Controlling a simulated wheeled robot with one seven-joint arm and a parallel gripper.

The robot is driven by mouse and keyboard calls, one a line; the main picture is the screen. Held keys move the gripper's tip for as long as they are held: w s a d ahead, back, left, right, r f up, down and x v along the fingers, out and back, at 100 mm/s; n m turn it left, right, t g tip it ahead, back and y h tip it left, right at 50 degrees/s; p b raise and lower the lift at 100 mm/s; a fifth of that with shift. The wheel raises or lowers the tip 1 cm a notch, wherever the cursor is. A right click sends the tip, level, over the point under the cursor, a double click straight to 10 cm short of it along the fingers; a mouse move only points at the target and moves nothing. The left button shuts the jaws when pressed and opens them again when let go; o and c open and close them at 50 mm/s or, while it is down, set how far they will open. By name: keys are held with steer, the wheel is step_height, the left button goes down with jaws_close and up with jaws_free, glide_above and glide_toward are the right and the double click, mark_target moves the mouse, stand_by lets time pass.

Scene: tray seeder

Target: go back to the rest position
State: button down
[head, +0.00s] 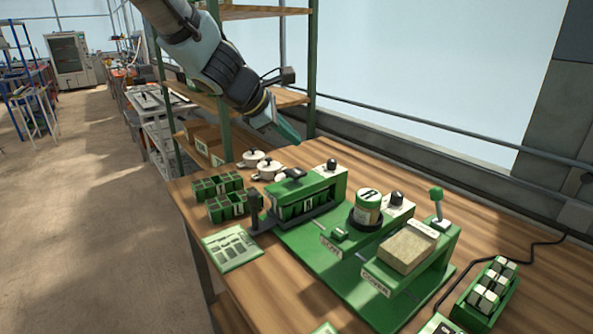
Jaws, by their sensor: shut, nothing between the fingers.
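My arm reaches in from the top of the head view. My gripper (296,138) is raised over the back of the wooden bench, near the shelf post. Its teal fingers look shut and hold nothing. It is apart from the green seeder (320,258) on the bench. The seeder has a tray station at its left (310,198), a round canister marked R (368,207) in the middle, and a pale block (408,248) on a raised stand at its right. A green-knobbed lever (437,204) stands beside the block.
Green cell trays (228,206) and two white lidded pots (267,169) sit on the bench's left. A printed card (232,248) lies at the front edge. A green box of white-labelled pieces (463,313) is at right. Wooden shelves (188,133) stand behind my arm. A black cable crosses the right side.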

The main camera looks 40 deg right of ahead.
stand_by(0.4)
steer(key=w+a+f+m+t+y, duration=0.1)
steer(key=w+a+f+m+y, duration=0.15)
steer(key=a, duration=0.95)
steer(key=w+a+f+m+y, duration=0.2)
steer(key=w+a+f, duration=0.1)
steer(key=a, duration=0.8)
steer(key=w+a+f+m+t+y, duration=0.1)
steer(key=w+a+f+m+y, duration=0.15)
steer(key=a, duration=0.95)
steer(key=s+a+f+m+y, duration=0.1)
steer(key=s+a, duration=0.1)
steer(key=a, duration=0.4)
steer(key=s+a+f+m+y, duration=0.1)
steer(key=s+a+m, duration=0.1)
steer(key=a, duration=0.5)
steer(key=shift+s+f+m+g, duration=0.2)
steer(key=shift+f+m+g, duration=0.1)
steer(key=shift+g, duration=0.1)
